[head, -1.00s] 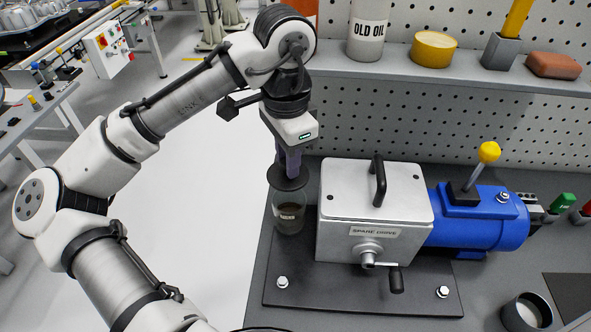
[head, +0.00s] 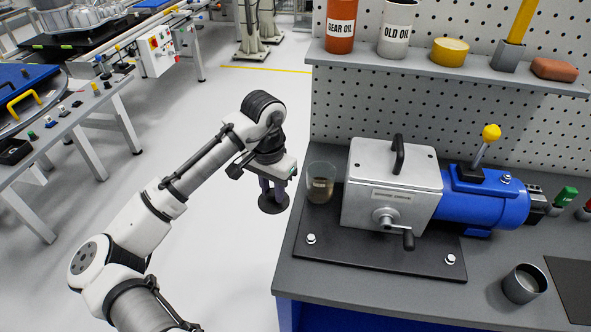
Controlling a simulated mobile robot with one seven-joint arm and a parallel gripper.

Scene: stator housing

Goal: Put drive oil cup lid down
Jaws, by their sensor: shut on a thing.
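My gripper (head: 270,190) is shut on a dark round lid (head: 273,204). It holds the lid in the air to the left of the workbench, with the white floor behind it. The clear glass oil cup (head: 320,188) stands uncovered at the left end of the black base plate, with dark oil in its lower part. The lid and the cup are apart. The grey drive box (head: 375,210) with a top handle stands just right of the cup.
A blue motor (head: 480,207) with a yellow-knobbed lever joins the drive box. A grey cup (head: 524,284) stands at the bench's front right. Gear oil (head: 340,25) and old oil (head: 396,28) containers stand on the shelf. The bench's front strip (head: 400,290) is clear.

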